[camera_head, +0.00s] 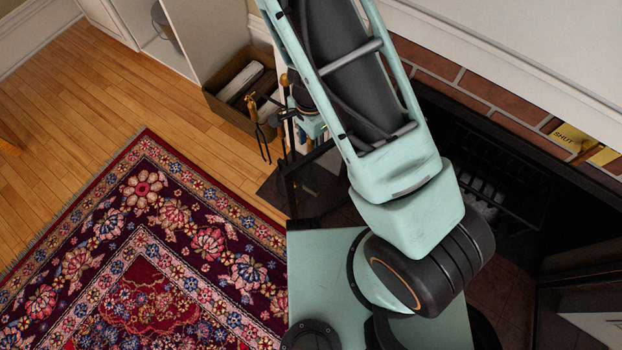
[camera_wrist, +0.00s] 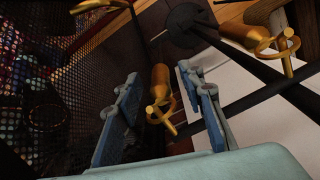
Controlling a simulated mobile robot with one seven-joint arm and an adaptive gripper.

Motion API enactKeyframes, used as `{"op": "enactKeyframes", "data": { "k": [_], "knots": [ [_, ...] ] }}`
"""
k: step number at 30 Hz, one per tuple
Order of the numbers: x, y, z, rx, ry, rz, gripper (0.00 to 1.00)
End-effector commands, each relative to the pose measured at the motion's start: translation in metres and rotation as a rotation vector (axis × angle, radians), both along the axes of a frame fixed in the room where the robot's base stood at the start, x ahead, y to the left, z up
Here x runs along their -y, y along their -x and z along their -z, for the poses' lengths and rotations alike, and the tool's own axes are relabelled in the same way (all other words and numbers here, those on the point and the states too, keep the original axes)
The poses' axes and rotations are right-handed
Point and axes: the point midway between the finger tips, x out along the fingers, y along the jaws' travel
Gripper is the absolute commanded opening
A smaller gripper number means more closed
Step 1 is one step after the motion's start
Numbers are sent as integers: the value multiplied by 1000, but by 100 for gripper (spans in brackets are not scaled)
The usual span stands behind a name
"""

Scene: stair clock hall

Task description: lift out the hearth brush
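In the wrist view my gripper (camera_wrist: 158,80) is open, with one blue-padded finger on each side of a brass handle (camera_wrist: 160,88) that ends in a ring or loop. There is a visible gap at both fingers. A second brass handle (camera_wrist: 258,38) stands to the right, outside the fingers. In the head view my gripper (camera_head: 313,125) is mostly hidden behind my arm, beside the upright fireplace tools (camera_head: 262,128). The brush bristles are not visible, so I cannot tell which handle belongs to the hearth brush.
A dark mesh screen (camera_wrist: 75,80) stands close to the left finger. A wooden box (camera_head: 228,110) with pale items is behind the tools. The brick fireplace (camera_head: 480,88) is at the right. A patterned rug (camera_head: 150,250) and open wood floor (camera_head: 90,110) lie at left.

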Motion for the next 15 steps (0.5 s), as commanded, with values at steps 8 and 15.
{"op": "enactKeyframes", "data": {
  "k": [8,15],
  "knots": [
    [0,0,22,-1,-1,-1,36],
    [0,0,21,-1,-1,-1,30]
  ]
}}
